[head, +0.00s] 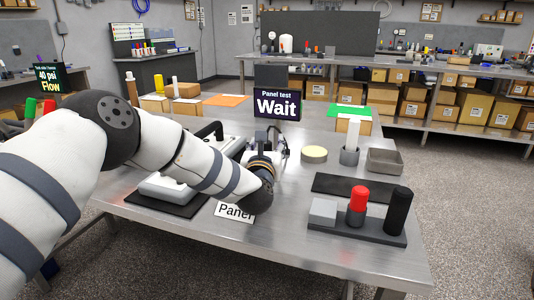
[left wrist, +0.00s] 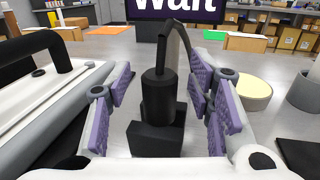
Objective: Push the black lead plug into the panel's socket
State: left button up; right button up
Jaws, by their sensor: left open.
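The black lead plug (left wrist: 158,97) stands upright in a black block (left wrist: 154,140) in the left wrist view, with a dark lead rising from its top. My left gripper (left wrist: 160,88) is open, with purple finger pads on both sides of the plug; clear gaps show between pads and plug. In the head view my left gripper (head: 268,148) is partly hidden behind my own wrist. The panel (head: 165,186), a pale case with a black handle, lies left of the gripper, partly covered by my arm. Its socket is hidden. My right gripper is not in view.
A screen (head: 277,104) reads "Panel test Wait" behind the gripper. To the right are a yellow disc (head: 314,154), a grey cup (head: 349,156), a metal tray (head: 385,161) and a dark rack (head: 355,229) with red and black pieces.

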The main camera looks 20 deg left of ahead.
pick_arm(q)
jog(key=shift+r, duration=0.15)
grip_shut()
